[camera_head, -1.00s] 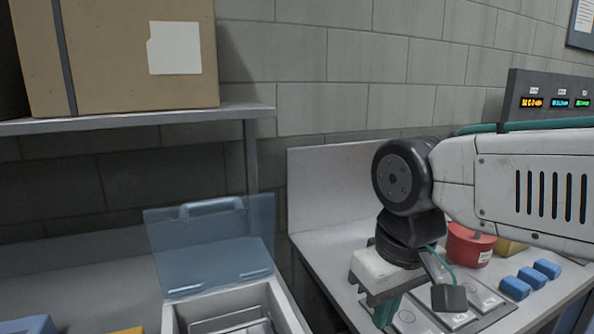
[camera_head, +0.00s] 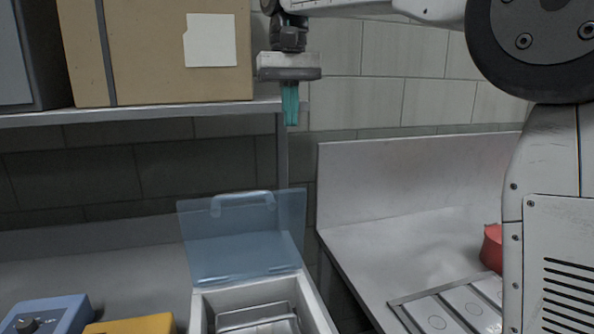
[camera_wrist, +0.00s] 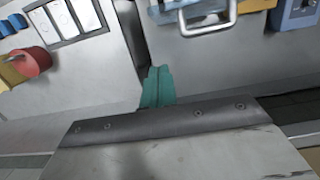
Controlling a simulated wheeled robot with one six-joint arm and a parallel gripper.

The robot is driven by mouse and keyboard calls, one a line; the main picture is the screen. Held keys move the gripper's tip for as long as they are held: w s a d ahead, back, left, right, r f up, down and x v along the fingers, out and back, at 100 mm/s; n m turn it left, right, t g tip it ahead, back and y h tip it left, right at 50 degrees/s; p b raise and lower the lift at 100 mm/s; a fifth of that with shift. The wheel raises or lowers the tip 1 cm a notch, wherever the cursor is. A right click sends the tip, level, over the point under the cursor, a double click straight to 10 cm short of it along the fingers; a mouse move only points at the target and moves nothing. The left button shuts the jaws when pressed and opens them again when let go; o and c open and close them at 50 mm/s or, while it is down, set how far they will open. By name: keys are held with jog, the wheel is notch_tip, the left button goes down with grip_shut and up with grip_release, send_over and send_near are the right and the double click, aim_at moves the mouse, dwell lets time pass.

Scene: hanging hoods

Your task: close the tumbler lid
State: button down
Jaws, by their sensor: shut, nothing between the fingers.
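The tumbler lid (camera_head: 240,235) is a translucent blue panel with a handle (camera_head: 243,202) on its top edge. It stands raised, tilted back, at the rear of an open white tumbler box (camera_head: 318,312) with a metal basket (camera_head: 255,315) inside. My gripper (camera_head: 291,118) has teal fingers pointing down, shut and empty. In the picture it is above and slightly right of the lid's handle, apart from it, in front of the shelf's right end. In the wrist view the shut fingers (camera_wrist: 157,87) show below a pale handle (camera_wrist: 207,18); I cannot tell whose handle this is.
A shelf (camera_head: 150,112) with a cardboard box (camera_head: 150,65) is at upper left, close to my gripper. A blue control box (camera_head: 45,315) and a yellow one (camera_head: 130,325) sit at lower left. A bench (camera_head: 390,240) with a red container (camera_head: 492,248) is at right.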

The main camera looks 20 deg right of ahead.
jog(key=s+f, duration=0.5)
jog(key=f, duration=0.5)
jog(key=shift+f, duration=0.1)
